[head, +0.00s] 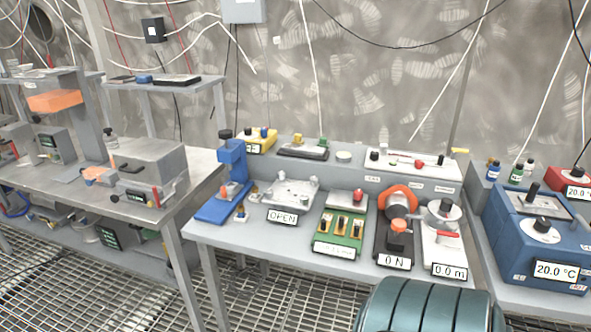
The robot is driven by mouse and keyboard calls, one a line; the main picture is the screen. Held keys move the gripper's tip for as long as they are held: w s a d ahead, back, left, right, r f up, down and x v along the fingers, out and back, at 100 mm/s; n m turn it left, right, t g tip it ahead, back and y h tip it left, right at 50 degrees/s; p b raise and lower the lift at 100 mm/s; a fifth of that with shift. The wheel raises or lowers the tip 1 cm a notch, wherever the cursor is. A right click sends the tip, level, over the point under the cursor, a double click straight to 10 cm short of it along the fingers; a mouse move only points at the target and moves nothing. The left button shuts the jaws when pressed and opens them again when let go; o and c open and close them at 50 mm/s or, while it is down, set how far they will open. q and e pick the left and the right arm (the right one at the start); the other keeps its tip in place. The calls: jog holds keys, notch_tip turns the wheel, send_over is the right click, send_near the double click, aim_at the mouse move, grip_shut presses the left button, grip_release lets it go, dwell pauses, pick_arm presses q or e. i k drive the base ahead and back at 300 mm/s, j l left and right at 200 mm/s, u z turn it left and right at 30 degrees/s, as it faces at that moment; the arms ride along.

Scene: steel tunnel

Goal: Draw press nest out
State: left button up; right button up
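A small blue upright press-like stand (232,160) with a dark knob on top stands at the left end of the middle bench. Its flat blue base (215,211) reaches toward the bench's front left. A small brass-and-white piece (240,213) sits beside the base. I cannot tell which part is the nest or how far out it is. A larger grey frame with an orange block (54,100) stands on the left bench. Neither of my grippers is in view.
Right of the blue stand are a silver plate fixture labelled OPEN (292,191), a green switch box (338,234), an orange-ringed device reading 0 N (400,200) and a white device reading 0.0 m (442,240). A blue 20.0 °C unit (535,240) stands right. The floor is grating.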

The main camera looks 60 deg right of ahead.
aim_at(228, 193)
jog(key=z, duration=1.5)
jog(key=k+l, duration=0.05)
